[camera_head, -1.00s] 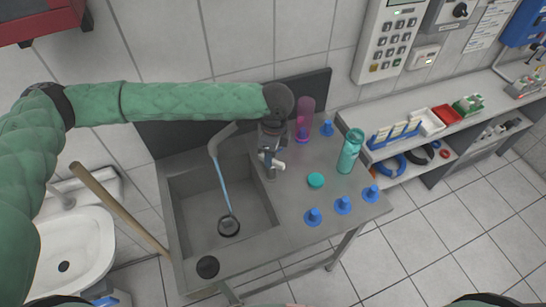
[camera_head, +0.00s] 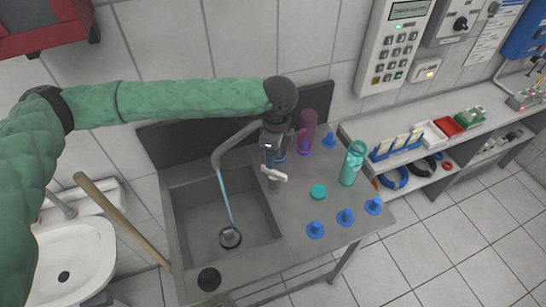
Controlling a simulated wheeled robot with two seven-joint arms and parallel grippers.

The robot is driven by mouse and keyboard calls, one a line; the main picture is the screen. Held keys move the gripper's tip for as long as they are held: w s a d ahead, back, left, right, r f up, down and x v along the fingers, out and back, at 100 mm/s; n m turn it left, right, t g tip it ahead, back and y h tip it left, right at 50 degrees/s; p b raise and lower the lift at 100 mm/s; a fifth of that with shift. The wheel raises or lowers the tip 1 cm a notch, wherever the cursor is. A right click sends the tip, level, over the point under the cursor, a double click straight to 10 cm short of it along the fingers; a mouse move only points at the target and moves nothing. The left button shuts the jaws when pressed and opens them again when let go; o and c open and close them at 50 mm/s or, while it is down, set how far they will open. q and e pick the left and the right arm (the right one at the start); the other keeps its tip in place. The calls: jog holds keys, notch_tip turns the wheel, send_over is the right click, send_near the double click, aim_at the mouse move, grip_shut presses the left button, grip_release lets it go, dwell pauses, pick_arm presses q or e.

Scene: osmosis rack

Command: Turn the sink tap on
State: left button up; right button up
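The steel sink (camera_head: 190,213) has a grey tap spout (camera_head: 232,142) curving over its basin. A thin blue stream of water (camera_head: 225,200) runs from the spout's end down to the drain. The tap's pale lever (camera_head: 275,176) stands on the counter right of the basin. My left gripper (camera_head: 270,161) points down from above, right at the tap beside the lever. Its fingers are small and dark here, so I cannot tell their opening or whether they touch the lever. My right gripper is out of view.
A purple bottle (camera_head: 307,132) stands close right of my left gripper. A teal bottle (camera_head: 352,164), a teal cap (camera_head: 318,191) and several blue stoppers (camera_head: 346,217) are on the counter. A wooden handle (camera_head: 122,220) leans left of the sink.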

pick_arm(q)
jog(key=shift+s+r, duration=0.1)
jog(key=shift+r, duration=1.75)
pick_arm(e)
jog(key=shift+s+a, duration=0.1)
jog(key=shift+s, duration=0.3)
